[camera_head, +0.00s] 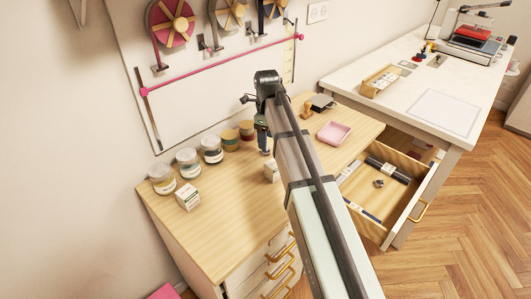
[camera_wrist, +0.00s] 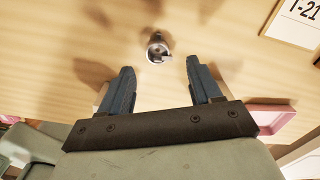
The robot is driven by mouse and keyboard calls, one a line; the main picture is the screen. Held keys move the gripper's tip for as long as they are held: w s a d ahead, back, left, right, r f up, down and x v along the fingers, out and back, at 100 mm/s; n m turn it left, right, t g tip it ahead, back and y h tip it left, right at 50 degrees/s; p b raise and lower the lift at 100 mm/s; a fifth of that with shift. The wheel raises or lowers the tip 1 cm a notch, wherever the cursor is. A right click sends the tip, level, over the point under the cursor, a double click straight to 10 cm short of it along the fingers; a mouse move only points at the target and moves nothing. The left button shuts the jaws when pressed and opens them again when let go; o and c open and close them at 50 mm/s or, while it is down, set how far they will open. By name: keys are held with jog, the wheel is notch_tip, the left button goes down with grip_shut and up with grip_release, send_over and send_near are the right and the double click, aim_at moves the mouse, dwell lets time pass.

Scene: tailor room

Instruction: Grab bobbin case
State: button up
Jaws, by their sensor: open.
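A small round metal part, which looks like the bobbin case (camera_wrist: 157,47), lies on the light wooden tabletop in the wrist view. It sits just beyond my gripper (camera_wrist: 160,66), roughly centred between the two blue fingertips. The fingers are apart with nothing between them, and they do not touch the metal part. In the head view my gripper (camera_head: 264,146) points down over the wooden tabletop (camera_head: 235,215). I cannot make out the metal part on the tabletop there; my arm covers some of that area.
A white box (camera_head: 271,170) stands close to my gripper. Several jars (camera_head: 188,162) and another white box (camera_head: 187,197) stand to the left. A pink tray (camera_head: 333,132) lies to the right. An open drawer (camera_head: 408,205) holds a small round item (camera_head: 378,183).

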notch_tip(320, 180, down, 5)
jog(key=shift+s+r, duration=0.1)
jog(key=shift+s, duration=0.05)
jog(key=c, duration=1)
